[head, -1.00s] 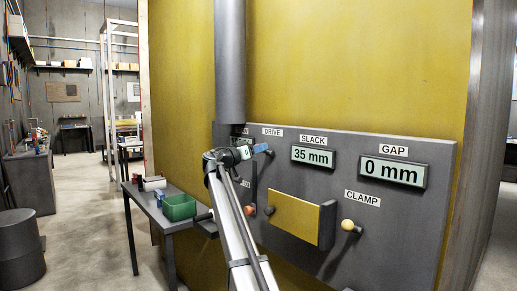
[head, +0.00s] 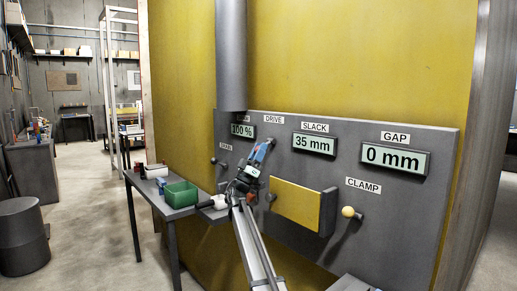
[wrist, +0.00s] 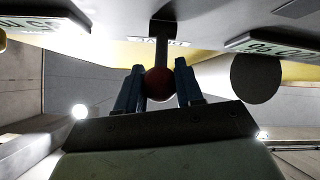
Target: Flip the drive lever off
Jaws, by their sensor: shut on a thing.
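The drive lever's red ball knob (wrist: 159,84) shows in the wrist view between my two blue fingers, with its dark stem (wrist: 162,52) running up to the panel. My gripper (wrist: 158,88) is shut on the knob. In the head view my gripper (head: 264,150) is at the panel just below the DRIVE label (head: 273,119), pointing steeply up. There the fingers hide the lever's knob, so its exact tilt is hard to tell.
The grey panel (head: 345,215) carries displays for 100 % (head: 242,130), SLACK (head: 314,145) and GAP (head: 395,161). A yellow plate (head: 296,203) and the clamp lever's pale knob (head: 348,212) stick out at right. A green bin (head: 180,194) sits on the side table at left.

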